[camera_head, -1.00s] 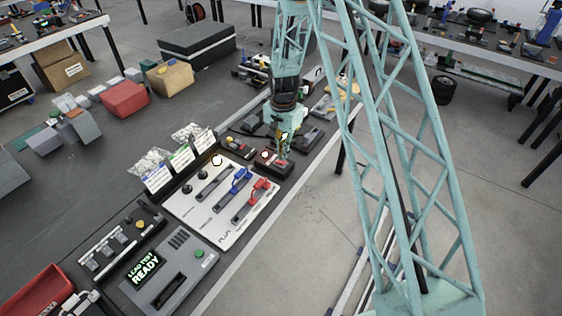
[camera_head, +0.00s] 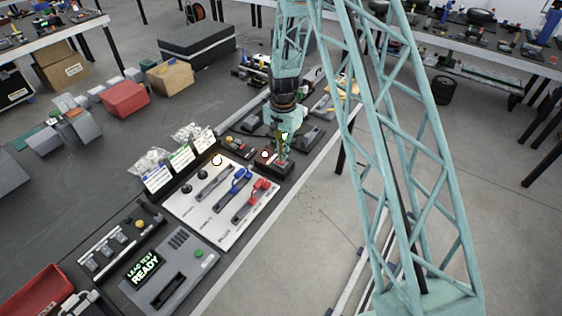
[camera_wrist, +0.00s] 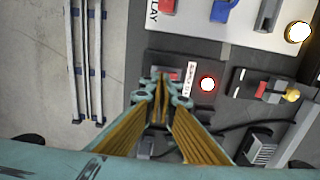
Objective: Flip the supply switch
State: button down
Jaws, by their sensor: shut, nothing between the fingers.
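A black switch box (camera_head: 276,167) with a red lit round lamp (camera_head: 265,154) stands at the far end of the bench panels. It appears to be the supply switch. In the wrist view the box (camera_wrist: 152,68) shows a white label strip and a red part, with the lamp (camera_wrist: 207,84) beside them. My gripper (camera_head: 283,151) is shut and empty, pointing down over the box. In the wrist view its fingertips (camera_wrist: 159,86) overlap the box's near part and hide some of it. I cannot tell whether they touch the switch.
A white panel (camera_head: 217,233) with blue and red lever switches lies next to the box, with a lit white lamp on its corner. A grey tester (camera_head: 172,266) reads "LEAD TEST READY". Bagged parts and a small unit with a yellow knob (camera_wrist: 292,95) are close by.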

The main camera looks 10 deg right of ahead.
jog(key=shift+f+b, duration=0.5)
jog(key=shift+f, duration=0.4)
dwell(1.0)
jog(key=shift+r, duration=0.2)
jog(key=shift+r+p, duration=1.05)
jog(key=shift+r, duration=2.3)
jog(key=s+r+n+t+b, duration=0.1)
jog(key=s+r+n+b, duration=0.1)
jog(key=s+r, duration=0.65)
jog(key=s+r+n+b, duration=0.1)
jog(key=s+r, duration=0.4)
jog(key=r, duration=0.7)
jog(key=s+r+n+t+b, duration=0.1)
jog(key=s+r+n+b, duration=0.1)
jog(key=s+r, duration=0.7)
jog(key=s+r+n+t+b, duration=0.1)
jog(key=s+r+n+b, duration=0.1)
jog(key=s, duration=1.2)
jog(key=s+r+n+t+b, duration=0.1)
jog(key=s+r, duration=0.3)
jog(key=s, duration=1.1)
jog(key=shift+r+n+b, duration=0.35)
jog(key=shift+n+b, duration=0.25)
jog(key=shift+n, duration=0.2)
